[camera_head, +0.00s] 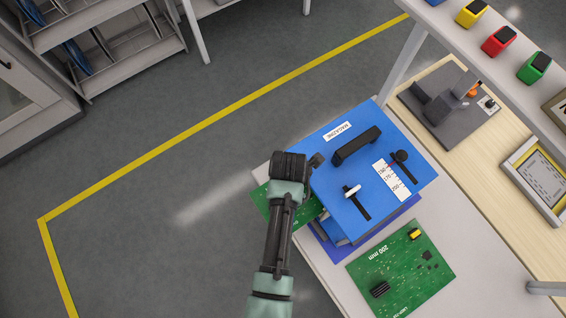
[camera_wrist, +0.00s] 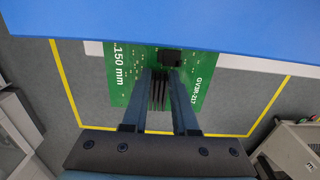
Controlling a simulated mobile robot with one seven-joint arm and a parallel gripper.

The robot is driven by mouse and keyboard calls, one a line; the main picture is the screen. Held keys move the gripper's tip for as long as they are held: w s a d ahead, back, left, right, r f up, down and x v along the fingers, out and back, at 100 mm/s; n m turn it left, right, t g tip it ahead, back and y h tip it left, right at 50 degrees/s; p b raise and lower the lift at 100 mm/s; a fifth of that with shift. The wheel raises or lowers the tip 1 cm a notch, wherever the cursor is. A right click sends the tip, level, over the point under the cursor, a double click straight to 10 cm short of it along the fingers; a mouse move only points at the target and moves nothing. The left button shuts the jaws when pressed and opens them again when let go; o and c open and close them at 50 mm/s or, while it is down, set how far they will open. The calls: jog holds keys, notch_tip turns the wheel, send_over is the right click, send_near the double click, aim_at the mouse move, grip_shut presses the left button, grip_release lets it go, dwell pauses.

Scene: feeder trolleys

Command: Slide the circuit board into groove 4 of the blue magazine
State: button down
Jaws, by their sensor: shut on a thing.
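The blue magazine (camera_head: 335,190) stands on the light table, with a black handle, a white scale label and clamp knobs on top. Its edge also fills the top of the wrist view (camera_wrist: 160,22). My gripper (camera_wrist: 160,74) is shut on a green circuit board (camera_wrist: 120,78) marked 150 mm. In the head view this board (camera_head: 262,203) shows on both sides of my arm, at the magazine's left side. In the wrist view the board's far edge is hidden behind the magazine's blue edge. I cannot tell whether it is in a groove, and the groove numbers are hidden.
Another green board (camera_head: 410,268) marked 200 mm lies on the table in front of the magazine. A wooden bench (camera_head: 455,135) with a dark fixture stands at right, under a shelf with coloured boxes (camera_head: 498,40). A rack (camera_head: 110,45) is at top left. The floor at left is clear.

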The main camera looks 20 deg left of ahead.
jog(key=shift+w, duration=0.1)
jog(key=shift+w+d, duration=0.6)
jog(key=shift+w, duration=0.1)
jog(key=shift+w+d+b, duration=0.3)
jog(key=shift+w+d, duration=0.25)
jog(key=shift+w, duration=0.15)
jog(key=shift+f, duration=0.15)
dwell(0.5)
jog(key=c, duration=0.6)
grip_release()
